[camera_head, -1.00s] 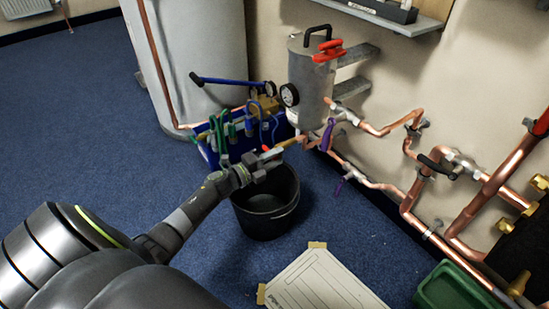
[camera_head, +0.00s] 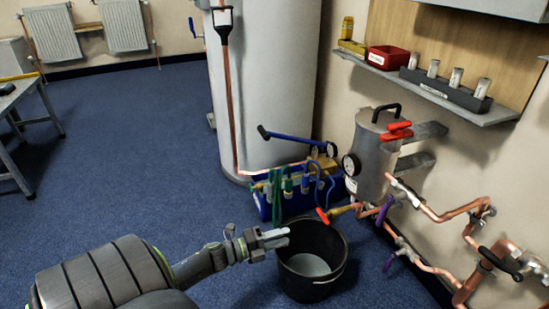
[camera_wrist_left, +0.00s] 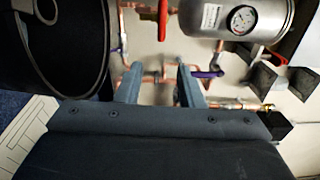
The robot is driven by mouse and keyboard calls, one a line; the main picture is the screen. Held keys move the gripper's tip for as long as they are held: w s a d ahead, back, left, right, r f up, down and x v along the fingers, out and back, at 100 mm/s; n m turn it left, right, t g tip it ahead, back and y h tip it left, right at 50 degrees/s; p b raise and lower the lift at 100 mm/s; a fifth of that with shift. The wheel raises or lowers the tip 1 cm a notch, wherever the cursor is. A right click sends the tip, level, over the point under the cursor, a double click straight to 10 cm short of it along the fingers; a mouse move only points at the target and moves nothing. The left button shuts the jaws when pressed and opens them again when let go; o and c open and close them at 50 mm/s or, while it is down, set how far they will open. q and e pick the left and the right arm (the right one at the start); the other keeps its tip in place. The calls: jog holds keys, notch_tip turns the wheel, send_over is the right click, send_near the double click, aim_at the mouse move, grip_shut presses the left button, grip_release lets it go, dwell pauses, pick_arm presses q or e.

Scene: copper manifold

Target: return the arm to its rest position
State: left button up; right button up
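My left gripper (camera_head: 282,238) hangs in the air at the left rim of the black bucket (camera_head: 322,287) in the head view. In the left wrist view its two fingers (camera_wrist_left: 158,75) stand apart with nothing between them. The black bucket (camera_wrist_left: 95,85) also shows at the upper left there. A brass drain valve with a red handle (camera_head: 322,215) sits above the bucket's far rim, apart from the gripper. My right gripper is in neither view.
A grey vessel with a gauge (camera_head: 373,158) and copper pipes (camera_head: 440,213) line the wall at right. A blue crate with hoses (camera_head: 290,195) stands behind the bucket. A workbench (camera_head: 22,95) is at far left. Blue floor at left is clear.

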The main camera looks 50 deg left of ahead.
pick_arm(q)
jog(key=shift+v, duration=0.85)
